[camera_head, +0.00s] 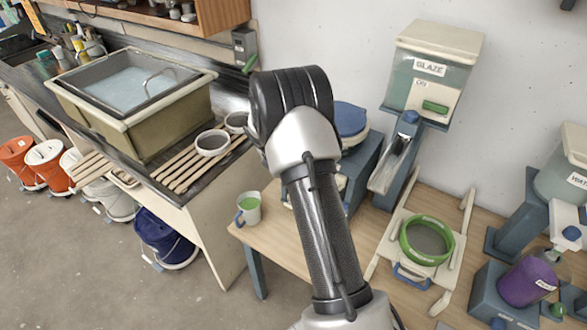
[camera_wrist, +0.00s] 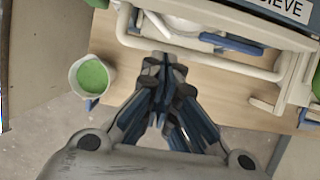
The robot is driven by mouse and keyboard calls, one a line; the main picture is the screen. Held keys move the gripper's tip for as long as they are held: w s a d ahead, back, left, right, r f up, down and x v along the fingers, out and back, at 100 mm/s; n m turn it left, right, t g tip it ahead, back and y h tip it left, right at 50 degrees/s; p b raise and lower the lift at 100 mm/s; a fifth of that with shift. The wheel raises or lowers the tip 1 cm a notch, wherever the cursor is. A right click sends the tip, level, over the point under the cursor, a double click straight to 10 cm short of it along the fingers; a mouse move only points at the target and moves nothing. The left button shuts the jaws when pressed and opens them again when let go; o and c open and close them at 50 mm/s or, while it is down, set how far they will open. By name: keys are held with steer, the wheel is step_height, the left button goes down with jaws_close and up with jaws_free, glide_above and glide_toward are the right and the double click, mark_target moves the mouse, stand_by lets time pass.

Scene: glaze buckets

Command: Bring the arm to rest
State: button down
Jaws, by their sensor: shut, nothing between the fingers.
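My arm rises through the middle of the head view, bent at a black and silver elbow, and hides part of the bench behind it. My gripper is hidden in the head view. In the wrist view my gripper (camera_wrist: 163,65) is shut with its fingertips together and nothing between them. It hangs above the wooden bench (camera_wrist: 140,70), to the right of a white mug of green liquid (camera_wrist: 92,76). The mug (camera_head: 249,207) stands near the bench's left end in the head view.
A white frame (camera_wrist: 215,40) with a blue handle lies close beyond my fingertips. A glaze dispenser (camera_head: 430,75) stands at the back. A green-rimmed sieve (camera_head: 427,240) and a purple cup (camera_head: 526,282) are right. A sink (camera_head: 135,95) and buckets are left. The floor at front left is clear.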

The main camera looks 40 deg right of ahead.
steer(key=p+v, duration=0.1)
steer(key=v, duration=0.8)
steer(key=shift+d+r, duration=0.15)
steer(key=shift+r, duration=0.3)
steer(key=s+a+r+m+t+y+b, duration=0.2)
steer(key=s+a+r+m+b, duration=0.75)
steer(key=s+a, duration=0.45)
steer(key=s+a+f+m+y+b, duration=0.1)
steer(key=s+a+f+m+b, duration=0.1)
steer(key=s+a+m, duration=0.3)
steer(key=s+a+f+m+t+y+b, duration=0.1)
steer(key=s+a+m, duration=0.4)
steer(key=s, duration=0.8)
step_height(320, 180, down, 2)
steer(key=shift+m+b, duration=0.55)
steer(key=shift+m, duration=0.7)
steer(key=shift+w+r, duration=0.1)
steer(key=shift+w, duration=0.05)
